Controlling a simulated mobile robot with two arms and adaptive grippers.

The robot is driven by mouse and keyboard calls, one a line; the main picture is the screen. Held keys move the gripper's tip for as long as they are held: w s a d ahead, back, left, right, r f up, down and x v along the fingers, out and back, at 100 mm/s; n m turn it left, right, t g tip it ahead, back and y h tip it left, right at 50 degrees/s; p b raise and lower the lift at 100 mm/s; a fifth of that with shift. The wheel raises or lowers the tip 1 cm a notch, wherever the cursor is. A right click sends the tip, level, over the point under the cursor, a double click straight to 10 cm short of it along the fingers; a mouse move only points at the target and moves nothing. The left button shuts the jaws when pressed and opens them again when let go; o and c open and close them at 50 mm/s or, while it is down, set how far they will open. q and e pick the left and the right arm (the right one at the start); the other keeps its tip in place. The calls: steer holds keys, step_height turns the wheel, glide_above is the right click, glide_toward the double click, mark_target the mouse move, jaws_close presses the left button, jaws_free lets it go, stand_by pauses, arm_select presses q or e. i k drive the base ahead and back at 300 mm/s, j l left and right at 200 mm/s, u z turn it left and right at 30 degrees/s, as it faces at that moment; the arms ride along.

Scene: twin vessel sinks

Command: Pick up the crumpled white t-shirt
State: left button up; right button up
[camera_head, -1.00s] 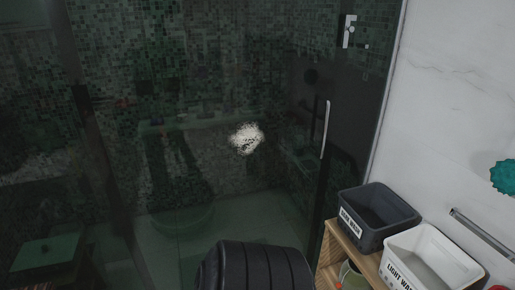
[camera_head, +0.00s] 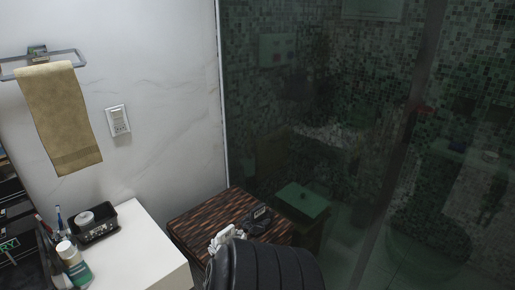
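I cannot make out a crumpled white t-shirt for certain in the head view.
A white counter (camera_head: 145,245) at lower left holds a black tray (camera_head: 94,224) and bottles (camera_head: 72,262). A beige towel (camera_head: 62,115) hangs on the wall. A glass partition (camera_head: 350,150) fills the right.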

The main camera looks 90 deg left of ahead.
mark_target(230, 231)
steer(key=u, duration=3.05)
